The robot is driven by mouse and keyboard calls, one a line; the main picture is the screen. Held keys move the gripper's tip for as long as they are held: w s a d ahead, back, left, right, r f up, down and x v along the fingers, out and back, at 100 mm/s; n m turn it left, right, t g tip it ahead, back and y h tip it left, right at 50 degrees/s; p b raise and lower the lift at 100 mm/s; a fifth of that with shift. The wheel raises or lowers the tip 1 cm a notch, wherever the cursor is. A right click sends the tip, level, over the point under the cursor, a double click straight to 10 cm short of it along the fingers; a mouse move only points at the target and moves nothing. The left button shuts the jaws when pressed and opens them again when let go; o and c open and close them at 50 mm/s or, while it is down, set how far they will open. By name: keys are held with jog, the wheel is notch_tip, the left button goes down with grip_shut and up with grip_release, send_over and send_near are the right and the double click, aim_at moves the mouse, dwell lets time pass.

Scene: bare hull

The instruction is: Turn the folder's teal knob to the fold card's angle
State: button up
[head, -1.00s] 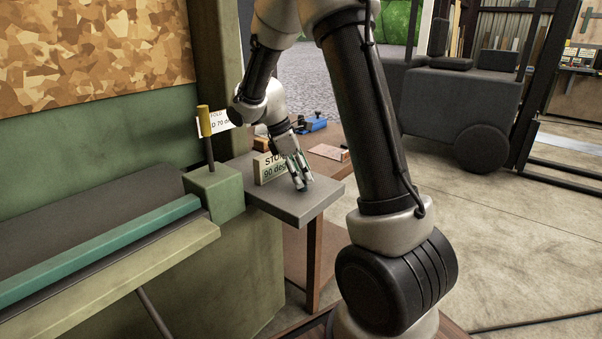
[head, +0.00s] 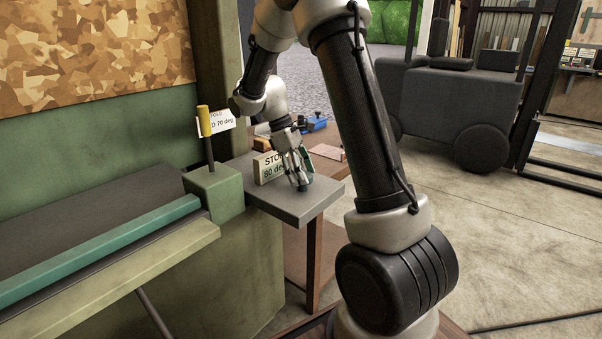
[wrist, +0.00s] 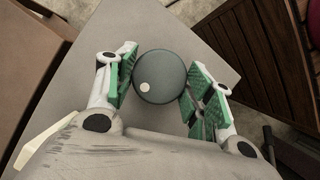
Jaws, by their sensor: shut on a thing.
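The teal knob (wrist: 160,77) sits on the small grey shelf (head: 300,212) at the folder's end; it looks round and dark, with a pale dot (wrist: 144,87) at its lower left in the wrist view. My gripper (wrist: 157,84) is shut on the knob, with its green pads on either side. In the head view my gripper (head: 303,184) mostly hides the knob. The stop display (head: 269,168) beside it reads "STOP 80 deg", partly covered by my fingers. The fold card (head: 222,121) behind it reads "70 deg", its left part hidden by a lever.
A yellow-handled lever (head: 205,122) rises from the green block (head: 214,192) left of the shelf. The folder's teal bar (head: 100,248) runs to the left. A wooden table (head: 325,165) with a blue tool (head: 314,124) stands behind.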

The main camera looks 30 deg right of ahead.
jog(key=m+y, duration=0.1)
jog(key=m, duration=0.2)
jog(key=m+g+y, duration=0.1)
jog(key=m, duration=0.3)
jog(key=shift+w+d, duration=0.1)
jog(key=shift+d, duration=0.05)
dwell(0.4)
jog(key=o, duration=1)
jog(key=v, duration=1.2)
jog(key=shift+d, duration=0.2)
